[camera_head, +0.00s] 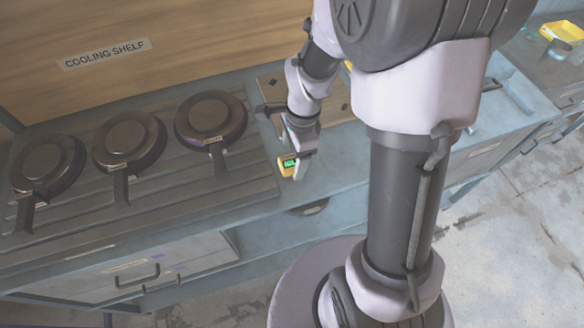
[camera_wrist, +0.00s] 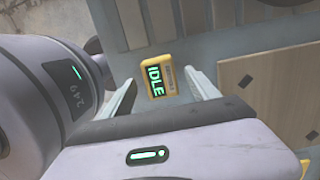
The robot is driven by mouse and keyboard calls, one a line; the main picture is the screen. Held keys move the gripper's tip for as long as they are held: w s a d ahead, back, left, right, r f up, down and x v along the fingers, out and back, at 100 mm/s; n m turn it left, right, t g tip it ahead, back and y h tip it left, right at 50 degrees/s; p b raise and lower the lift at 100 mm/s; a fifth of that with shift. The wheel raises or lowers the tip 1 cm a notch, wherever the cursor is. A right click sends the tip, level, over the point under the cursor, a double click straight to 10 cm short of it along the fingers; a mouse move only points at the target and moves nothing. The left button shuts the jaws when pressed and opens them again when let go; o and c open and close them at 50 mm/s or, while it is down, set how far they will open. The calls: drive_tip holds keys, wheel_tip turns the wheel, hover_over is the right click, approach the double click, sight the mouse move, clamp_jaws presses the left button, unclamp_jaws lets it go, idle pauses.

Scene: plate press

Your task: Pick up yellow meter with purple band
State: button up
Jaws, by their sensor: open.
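A small yellow meter (camera_wrist: 172,88) with a green "IDLE" display lies on the grey-blue bench top. In the wrist view it sits between the fingertips of my gripper (camera_wrist: 162,79), with a gap on both sides. My gripper is open and holds nothing. In the head view the yellow meter (camera_head: 283,168) shows beside my gripper (camera_head: 293,167), near the front of the bench and partly covered by a finger. I cannot make out a purple band on it; a greyish strip runs beside the display.
Several round dark pans with handles (camera_head: 129,138) stand on the slatted rack left of the meter. A wooden board (camera_wrist: 255,90) lies to the right. Another yellow item (camera_wrist: 304,165) shows at the wrist view's lower right edge. A yellow tray (camera_head: 562,31) is far right.

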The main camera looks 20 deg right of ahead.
wheel_tip(320, 180, down, 3)
drive_tip(key=shift+a+r, duration=0.15)
drive_tip(key=shift+r, duration=0.2)
drive_tip(key=shift+c, duration=0.9)
clamp_jaws()
drive_tip(key=shift+r, duration=0.1)
